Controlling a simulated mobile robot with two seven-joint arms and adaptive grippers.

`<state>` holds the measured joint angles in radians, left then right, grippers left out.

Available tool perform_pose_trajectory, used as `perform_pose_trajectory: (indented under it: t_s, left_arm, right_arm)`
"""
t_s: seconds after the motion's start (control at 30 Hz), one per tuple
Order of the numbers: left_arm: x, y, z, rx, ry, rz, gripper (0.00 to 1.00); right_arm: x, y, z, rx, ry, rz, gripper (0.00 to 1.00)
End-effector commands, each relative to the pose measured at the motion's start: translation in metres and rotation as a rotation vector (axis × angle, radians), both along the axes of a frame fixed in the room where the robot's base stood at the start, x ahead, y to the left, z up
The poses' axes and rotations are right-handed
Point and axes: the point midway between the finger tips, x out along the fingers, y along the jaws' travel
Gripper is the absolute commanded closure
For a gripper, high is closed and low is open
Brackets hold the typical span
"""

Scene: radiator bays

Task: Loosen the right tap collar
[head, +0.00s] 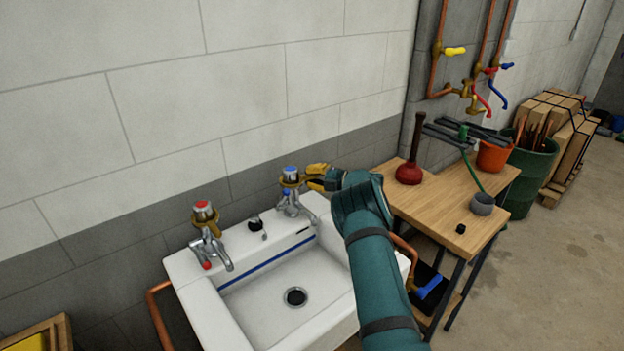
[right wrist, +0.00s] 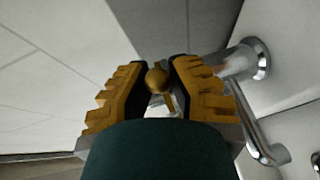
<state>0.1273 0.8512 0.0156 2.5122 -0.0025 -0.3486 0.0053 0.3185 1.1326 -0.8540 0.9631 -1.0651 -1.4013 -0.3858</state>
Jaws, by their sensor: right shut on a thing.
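The right tap (head: 289,202) is chrome with a blue top and stands at the back right of the white sink (head: 188,277). Its brass collar (head: 288,183) sits just below the blue top. My right gripper (head: 308,177) reaches in from the right at collar height, with its yellow fingers on the collar. In the right wrist view, the brass collar (right wrist: 157,79) shows between the two ridged fingers (right wrist: 158,72), and they are shut on it. Part of the collar is hidden by the fingers. My left gripper is not in view.
The left tap (head: 208,240) has a red top and a brass collar. Copper pipes with coloured valves run up the wall behind.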

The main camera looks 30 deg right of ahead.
Motion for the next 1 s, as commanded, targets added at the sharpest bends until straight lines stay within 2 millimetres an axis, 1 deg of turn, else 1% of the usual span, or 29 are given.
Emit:
perform_pose_trajectory:
  t_s: [0.03,0.5,0.53,0.6,0.9,1.0]
  left_arm:
    - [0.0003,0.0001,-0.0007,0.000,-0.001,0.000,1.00]
    - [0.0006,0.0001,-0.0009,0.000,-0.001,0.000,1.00]
    - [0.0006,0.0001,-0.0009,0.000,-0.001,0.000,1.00]
    - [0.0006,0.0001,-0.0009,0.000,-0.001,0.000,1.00]
    - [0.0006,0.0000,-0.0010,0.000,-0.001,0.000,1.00]
    - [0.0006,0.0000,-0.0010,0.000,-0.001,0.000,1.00]
  right_arm:
    - [0.0016,0.0017,0.0023,0.001,-0.006,0.007,1.00]
    - [0.0020,0.0024,0.0034,0.002,-0.007,0.014,1.00]
    - [0.0020,0.0024,0.0034,0.002,-0.007,0.014,0.73]
    - [0.0018,0.0022,0.0030,0.001,-0.006,0.014,0.50]
    - [0.0004,0.0007,0.0013,0.001,-0.002,0.012,0.50]
    - [-0.0038,-0.0023,0.0018,0.001,-0.002,0.011,0.50]
